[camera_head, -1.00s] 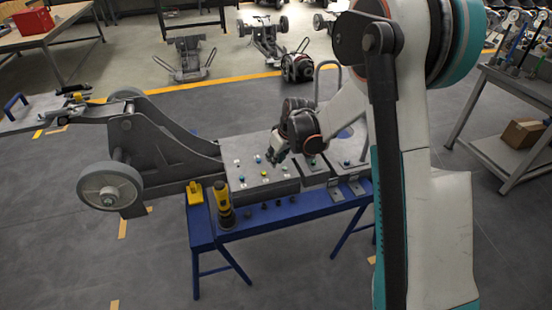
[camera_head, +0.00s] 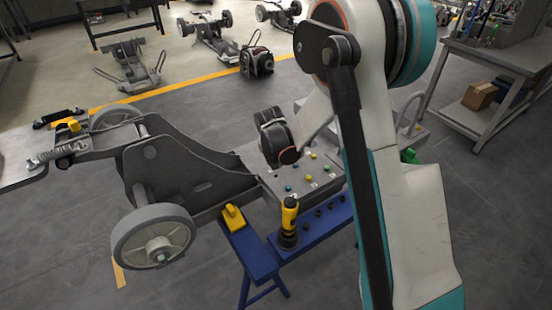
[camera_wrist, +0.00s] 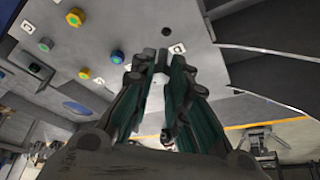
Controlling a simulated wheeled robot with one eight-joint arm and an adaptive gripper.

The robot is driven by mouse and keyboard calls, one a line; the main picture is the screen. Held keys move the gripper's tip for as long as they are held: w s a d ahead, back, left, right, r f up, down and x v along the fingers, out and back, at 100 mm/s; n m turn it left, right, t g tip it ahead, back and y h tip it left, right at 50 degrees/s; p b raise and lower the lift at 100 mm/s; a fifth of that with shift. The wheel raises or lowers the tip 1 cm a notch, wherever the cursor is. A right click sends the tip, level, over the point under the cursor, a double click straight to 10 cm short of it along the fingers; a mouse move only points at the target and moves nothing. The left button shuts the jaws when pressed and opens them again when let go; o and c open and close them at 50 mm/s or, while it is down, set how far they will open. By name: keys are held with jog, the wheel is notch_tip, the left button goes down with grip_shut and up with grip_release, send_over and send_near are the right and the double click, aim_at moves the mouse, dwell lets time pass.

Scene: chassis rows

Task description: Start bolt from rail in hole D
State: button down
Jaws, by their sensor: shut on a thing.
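In the wrist view my gripper (camera_wrist: 162,62) has its two dark green fingers close together, shut on a small grey bolt (camera_wrist: 161,60) that is mostly hidden between the tips. The tips are at the grey chassis plate (camera_wrist: 135,22), beside a small letter tag (camera_wrist: 177,48) too blurred to read. I cannot tell whether the bolt touches a hole. Coloured bolt heads sit in the plate, among them a green-blue one (camera_wrist: 117,57) left of the tips. In the head view the fingers are hidden behind my wrist. Dark bolts (camera_head: 330,208) stand on the blue rail.
A yellow and black tool (camera_head: 289,222) stands upright on the blue bench (camera_head: 258,258), near a yellow block (camera_head: 233,217). The chassis wheel (camera_head: 153,243) and its raised side plate are left of the plate.

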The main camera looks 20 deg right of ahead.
jog(key=shift+a+f, duration=0.1)
jog(key=shift+f, duration=0.1)
notch_tip(320, 180, down, 2)
jog(key=shift+f+b, duration=0.2)
jog(key=shift+b, duration=0.7)
jog(key=shift+f, duration=0.1)
jog(key=shift+n+y+p, duration=0.35)
jog(key=shift+n+y, duration=0.05)
jog(key=shift+n, duration=0.8)
jog(key=n, duration=0.1)
jog(key=n+y, duration=0.1)
jog(key=n, duration=0.1)
jog(key=n+y+p, duration=0.1)
jog(key=n, duration=0.1)
jog(key=shift+d, duration=0.25)
jog(key=n+y, duration=0.1)
jog(key=n, duration=0.2)
jog(key=shift+b, duration=0.4)
jog(key=n, duration=0.2)
jog(key=n+g+y, duration=0.1)
jog(key=n, duration=0.1)
jog(key=shift+w+y+b, duration=0.1)
jog(key=shift+y+b, duration=0.2)
jog(key=shift+f+b, duration=0.45)
jog(key=shift+f, duration=0.9)
